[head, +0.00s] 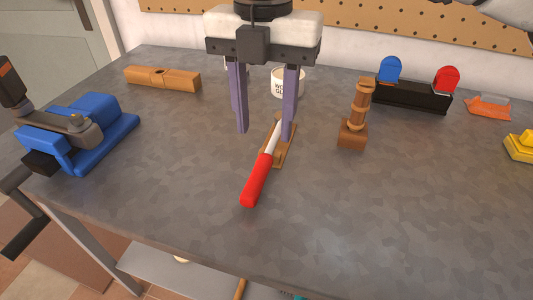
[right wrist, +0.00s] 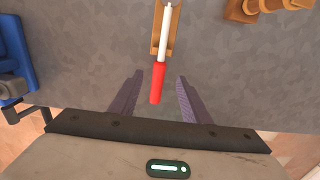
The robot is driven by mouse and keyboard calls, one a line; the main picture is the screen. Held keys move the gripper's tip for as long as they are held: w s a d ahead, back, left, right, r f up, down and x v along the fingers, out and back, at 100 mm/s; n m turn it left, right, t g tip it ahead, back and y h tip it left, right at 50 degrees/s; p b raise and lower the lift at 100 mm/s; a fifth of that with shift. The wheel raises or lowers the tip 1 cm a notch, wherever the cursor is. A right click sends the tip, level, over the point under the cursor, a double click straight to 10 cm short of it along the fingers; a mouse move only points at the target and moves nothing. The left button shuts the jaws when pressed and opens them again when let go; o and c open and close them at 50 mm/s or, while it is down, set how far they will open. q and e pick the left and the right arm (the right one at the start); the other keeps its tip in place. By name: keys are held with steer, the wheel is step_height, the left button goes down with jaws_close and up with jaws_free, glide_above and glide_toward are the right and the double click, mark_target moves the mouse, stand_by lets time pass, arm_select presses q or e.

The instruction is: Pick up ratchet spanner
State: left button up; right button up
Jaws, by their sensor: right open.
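The ratchet spanner (head: 257,181) has a red handle and a pale shaft. Its shaft end rests on a small wooden piece (head: 290,149), and its handle points toward the table's front edge. The right wrist view also shows the spanner (right wrist: 158,82), handle toward me. My right gripper (head: 265,134) is open and empty, with purple fingers pointing down. In the right wrist view the fingers (right wrist: 160,76) stand on either side of the red handle, apart from it. The spanner's far end is partly hidden behind a finger in the head view. My left gripper is not in view.
A blue vise (head: 95,120) stands at the left. A white mug (head: 287,82) is behind the gripper, and a turned wooden piece (head: 354,115) stands to the right. A black holder (head: 410,96) is at the back right. The front right of the grey table (head: 400,220) is clear.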

mark_target(263, 161)
steer(key=f, duration=0.6)
steer(key=shift+s+a+f, duration=0.15)
steer(key=shift+s+f, duration=0.25)
jaws_close()
